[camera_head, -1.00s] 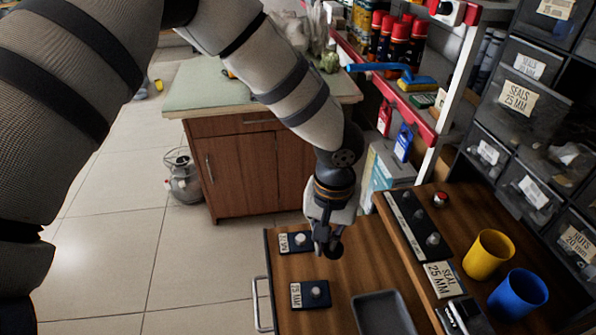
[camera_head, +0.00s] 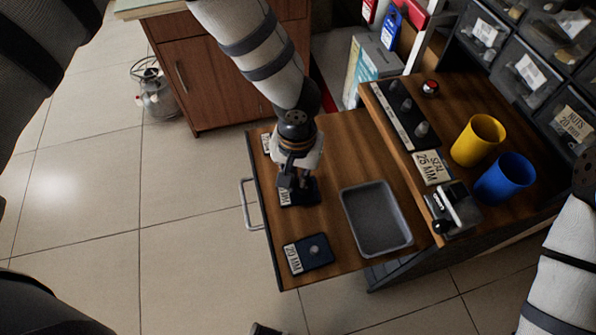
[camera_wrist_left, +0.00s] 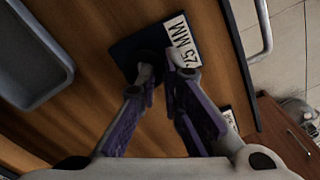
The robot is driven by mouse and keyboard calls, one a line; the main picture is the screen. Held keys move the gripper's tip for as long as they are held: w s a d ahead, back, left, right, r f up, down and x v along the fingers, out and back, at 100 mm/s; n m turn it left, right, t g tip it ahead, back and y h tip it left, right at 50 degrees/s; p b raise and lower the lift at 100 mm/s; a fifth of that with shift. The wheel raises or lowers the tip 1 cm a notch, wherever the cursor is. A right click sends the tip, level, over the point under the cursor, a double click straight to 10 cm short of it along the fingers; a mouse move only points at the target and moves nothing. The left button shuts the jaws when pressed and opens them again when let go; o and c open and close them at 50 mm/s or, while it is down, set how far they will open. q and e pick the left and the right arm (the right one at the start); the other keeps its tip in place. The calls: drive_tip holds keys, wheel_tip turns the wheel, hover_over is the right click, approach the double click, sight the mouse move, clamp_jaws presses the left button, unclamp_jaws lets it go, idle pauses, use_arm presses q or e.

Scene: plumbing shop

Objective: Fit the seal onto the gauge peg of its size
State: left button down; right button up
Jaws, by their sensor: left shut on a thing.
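My left gripper (camera_head: 294,184) is low over the middle gauge block (camera_head: 312,192) in the open drawer. In the left wrist view its fingertips (camera_wrist_left: 158,80) are close together on a dark seal (camera_wrist_left: 150,60) at the block marked 25 MM (camera_wrist_left: 125,45). The seal blends into the dark block, and its peg is hidden, so I cannot tell whether the seal is around the peg. A front gauge block (camera_head: 318,251) marked 20 MM shows its bare grey peg. A far block (camera_head: 266,143) is mostly hidden by my arm. My right gripper is out of view.
An empty grey tray (camera_head: 377,242) lies right of the blocks in the drawer (camera_head: 345,135).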

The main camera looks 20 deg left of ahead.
use_arm(q)
drive_tip(key=shift+r, duration=0.1)
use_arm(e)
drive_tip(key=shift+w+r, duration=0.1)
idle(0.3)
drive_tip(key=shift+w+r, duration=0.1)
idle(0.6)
use_arm(q)
drive_tip(key=shift+p, duration=0.35)
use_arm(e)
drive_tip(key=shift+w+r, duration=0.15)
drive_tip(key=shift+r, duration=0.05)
use_arm(q)
drive_tip(key=shift+f, duration=0.2)
drive_tip(key=shift+r+p, duration=0.35)
drive_tip(key=shift+r, duration=0.5)
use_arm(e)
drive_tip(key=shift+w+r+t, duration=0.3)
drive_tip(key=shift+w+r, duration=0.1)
